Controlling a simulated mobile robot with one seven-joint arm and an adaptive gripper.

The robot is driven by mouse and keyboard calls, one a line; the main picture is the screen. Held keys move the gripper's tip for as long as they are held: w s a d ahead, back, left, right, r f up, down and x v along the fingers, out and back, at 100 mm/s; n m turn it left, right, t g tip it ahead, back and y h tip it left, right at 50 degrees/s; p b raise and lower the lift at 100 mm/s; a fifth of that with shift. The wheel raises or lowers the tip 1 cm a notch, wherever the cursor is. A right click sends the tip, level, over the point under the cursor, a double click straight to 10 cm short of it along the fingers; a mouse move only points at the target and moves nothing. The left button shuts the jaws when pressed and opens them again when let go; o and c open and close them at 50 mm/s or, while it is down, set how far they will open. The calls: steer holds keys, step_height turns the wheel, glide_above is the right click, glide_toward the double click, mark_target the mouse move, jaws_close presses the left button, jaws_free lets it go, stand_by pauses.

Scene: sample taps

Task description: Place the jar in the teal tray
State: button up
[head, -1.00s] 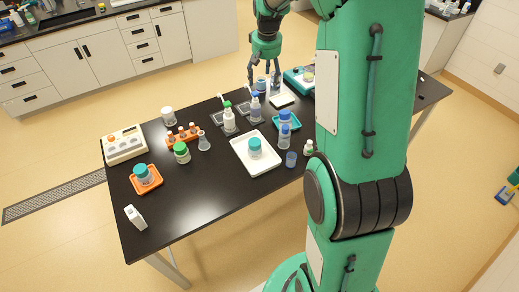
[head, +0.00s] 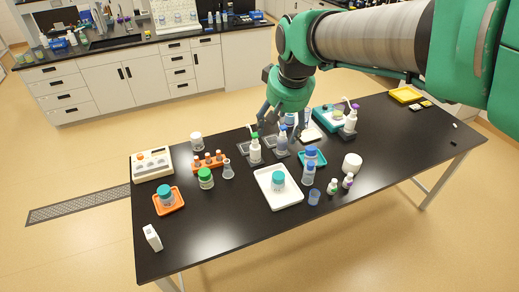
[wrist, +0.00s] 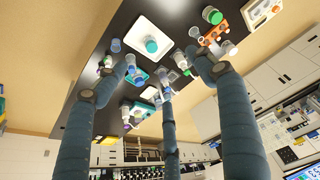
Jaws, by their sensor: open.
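The teal tray (head: 322,163) lies right of the white tray (head: 291,199); a blue-lidded jar (head: 311,152) stands on it. A teal-lidded jar (head: 278,180) stands on the white tray and shows in the wrist view (wrist: 152,45). Another teal-lidded jar (head: 166,196) is on the orange tray (head: 178,206), and a green-lidded jar (head: 205,178) stands on the bare tabletop. Which jar is meant is unclear. My gripper (head: 281,122) is open, fingers down, above the back of the table behind the pump bottles. Its fingers spread wide in the wrist view (wrist: 160,82). A blue-topped item (head: 291,119) is partly hidden by the fingers.
Pump bottles (head: 255,150) (head: 282,140) stand close in front of my gripper. A teal device (head: 326,119) sits right of my gripper. The table's front left and right end have bare room.

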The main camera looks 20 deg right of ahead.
steer(key=s+a+f, duration=0.1)
steer(key=s+a, duration=0.3)
steer(key=s, duration=0.5)
steer(key=s+a+n+t, duration=0.1)
steer(key=s+a, duration=0.2)
steer(key=s, duration=0.6)
steer(key=shift+s+a+f+t+y, duration=0.25)
steer(key=shift+a+f+t+y, duration=0.05)
steer(key=shift+a+f, duration=0.05)
steer(key=shift+f, duration=0.1)
step_height(320, 180, down, 11)
steer(key=b, duration=1.1)
steer(key=shift+f+b, duration=0.15)
steer(key=shift+b, duration=0.15)
step_height(320, 180, down, 12)
steer(key=b, duration=1.2)
steer(key=shift+o, duration=0.2)
